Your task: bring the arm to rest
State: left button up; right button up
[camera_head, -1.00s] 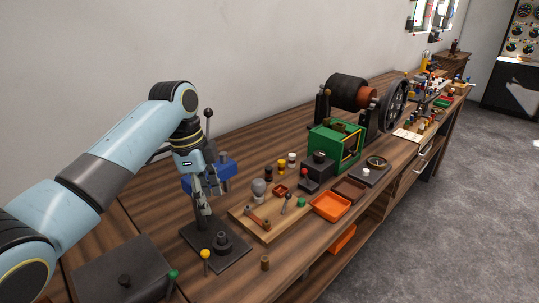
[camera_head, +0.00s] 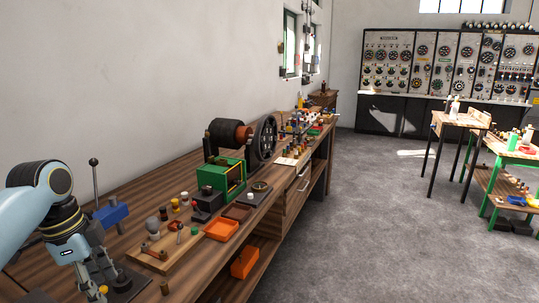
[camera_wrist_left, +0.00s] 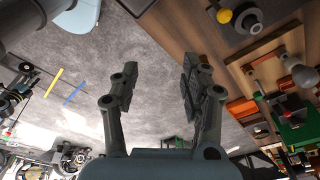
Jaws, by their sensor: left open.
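My left arm comes in from the left edge of the head view. Its gripper (camera_head: 98,285) hangs low at the bottom left, by the dark base plate (camera_head: 130,284) and the yellow knob (camera_head: 103,290) near the front of the bench. In the left wrist view the fingers (camera_wrist_left: 160,75) stand apart with nothing between them, against grey floor. The bench edge, yellow knob (camera_wrist_left: 224,16) and dark plate (camera_wrist_left: 268,12) lie to the right there. My right gripper is not in view.
A wooden board (camera_head: 150,262) with tools, an orange tray (camera_head: 222,230) and a green-framed machine (camera_head: 213,184) stand along the bench. A blue block (camera_head: 112,215) and an upright lever (camera_head: 95,180) are beside the arm. The grey floor (camera_head: 350,230) to the right is open.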

pick_arm(q)
jog(key=s+d+r+n+t+y, duration=0.15)
jog(key=s+n, duration=0.45)
jog(key=s, duration=0.6)
jog(key=s+d+n+t+y, duration=0.1)
jog(key=s+d+n, duration=0.2)
jog(key=s+n, duration=0.7)
jog(key=s+a+f+m+b, duration=0.15)
jog(key=f+b, duration=0.45)
jog(key=f, duration=1.2)
jog(key=s+a+f+m+b, duration=0.15)
jog(key=f+b, duration=0.35)
jog(key=f, duration=1.3)
jog(key=s+f+g+b, duration=0.1)
jog(key=s+f+b, duration=0.4)
jog(key=s+f, duration=0.5)
jog(key=s+f+g+b, duration=0.1)
jog(key=s+f+b, duration=0.3)
jog(key=s+f, duration=0.6)
notch_tip(320, 180, down, 6)
jog(key=shift+a+f+b, duration=0.25)
jog(key=shift+b, duration=0.15)
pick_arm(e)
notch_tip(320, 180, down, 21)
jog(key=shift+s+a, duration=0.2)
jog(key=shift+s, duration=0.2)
